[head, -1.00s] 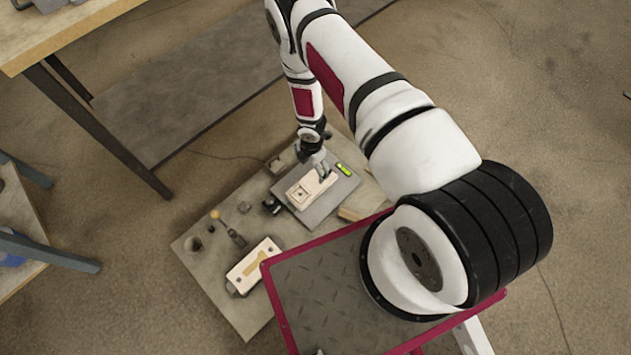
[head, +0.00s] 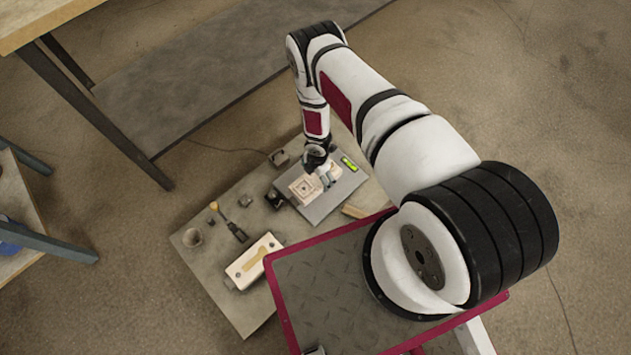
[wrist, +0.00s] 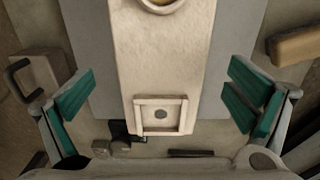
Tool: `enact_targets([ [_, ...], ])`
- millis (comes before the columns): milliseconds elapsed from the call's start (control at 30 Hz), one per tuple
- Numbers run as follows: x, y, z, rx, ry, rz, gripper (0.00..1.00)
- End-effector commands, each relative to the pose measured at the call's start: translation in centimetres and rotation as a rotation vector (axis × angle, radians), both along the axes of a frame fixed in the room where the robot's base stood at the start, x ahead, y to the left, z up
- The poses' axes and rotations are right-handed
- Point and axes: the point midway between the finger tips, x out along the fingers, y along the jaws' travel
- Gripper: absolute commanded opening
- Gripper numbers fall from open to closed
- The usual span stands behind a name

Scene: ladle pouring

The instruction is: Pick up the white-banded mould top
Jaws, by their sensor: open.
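A long cream mould block (head: 304,188) lies on a grey plate (head: 325,206) in the head view. In the wrist view, the block (wrist: 165,65) runs down the middle, with a pale raised square frame around a dark hole at its near end and part of a round ring at the top edge. I cannot make out a clear white band on it. My gripper (wrist: 160,100) is open, its green-padded fingers on either side of the block with gaps between. In the head view my gripper (head: 325,176) is over the block and hides part of it.
A second cream mould piece (head: 254,261) with a tan inlay lies at the lower left of the board (head: 205,268). A brush-like tool (head: 228,222) and a small cup (head: 193,237) are nearby. A yellow-green level (head: 349,164) lies on the plate. A wooden block (wrist: 292,45) is right.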

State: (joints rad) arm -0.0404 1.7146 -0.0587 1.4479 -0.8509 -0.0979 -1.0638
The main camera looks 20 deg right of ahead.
Motion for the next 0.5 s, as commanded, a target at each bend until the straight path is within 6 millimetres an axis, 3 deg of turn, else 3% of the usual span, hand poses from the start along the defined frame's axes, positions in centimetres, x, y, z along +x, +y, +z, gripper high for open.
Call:
enact_targets([
  [33, -0.2, 0.0, -1.2, 0.000, 0.002, 0.000, 0.98],
  [200, -0.1, 0.0, -3.1, -0.001, 0.001, -0.001, 0.98],
  [433, 0.0, 0.0, -3.1, -0.001, 0.000, -0.001, 0.98],
  [500, 0.0, 0.0, -3.1, -0.001, 0.000, -0.001, 0.82],
])
